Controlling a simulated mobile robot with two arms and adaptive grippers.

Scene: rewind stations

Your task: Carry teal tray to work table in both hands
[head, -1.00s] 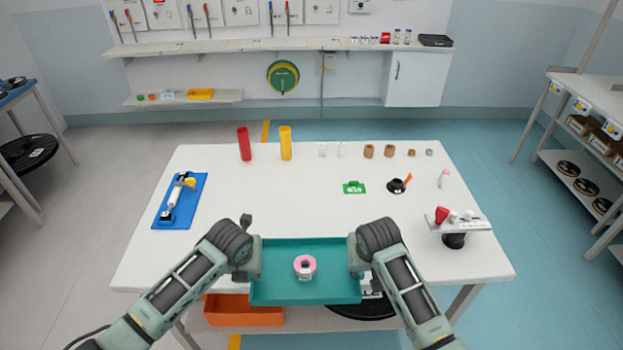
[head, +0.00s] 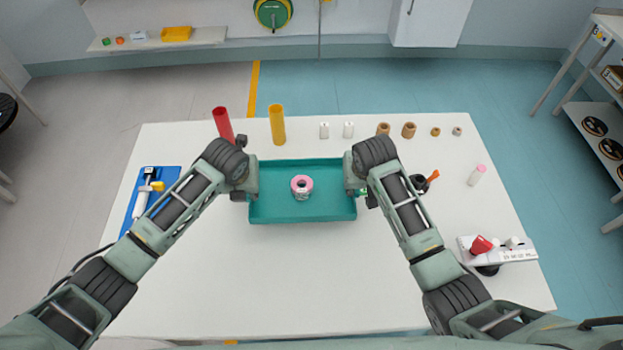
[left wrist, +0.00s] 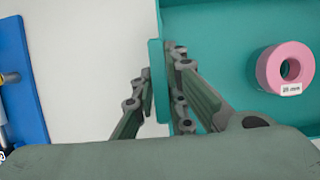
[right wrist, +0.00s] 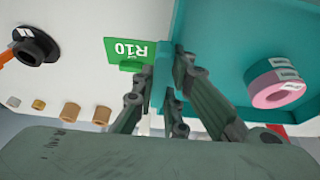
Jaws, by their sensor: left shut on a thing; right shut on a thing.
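The teal tray (head: 325,210) is over the middle of the white work table (head: 290,285), level, between my two arms. A pink roll (head: 302,186) with a "25 mm" label sits inside it, near the middle. My left gripper (head: 250,180) is shut on the tray's left wall, which also shows between its fingers in the left wrist view (left wrist: 157,80). My right gripper (head: 356,182) is shut on the right wall, seen in the right wrist view (right wrist: 165,90). I cannot tell whether the tray's underside touches the table.
Red (head: 223,124) and yellow (head: 277,124) cylinders stand behind the tray. A green R10 card (right wrist: 128,50) lies close beside my right gripper. A blue mat (head: 150,198) with a tool is at left, a white strip-topped stand (head: 497,250) at right. The table's front is clear.

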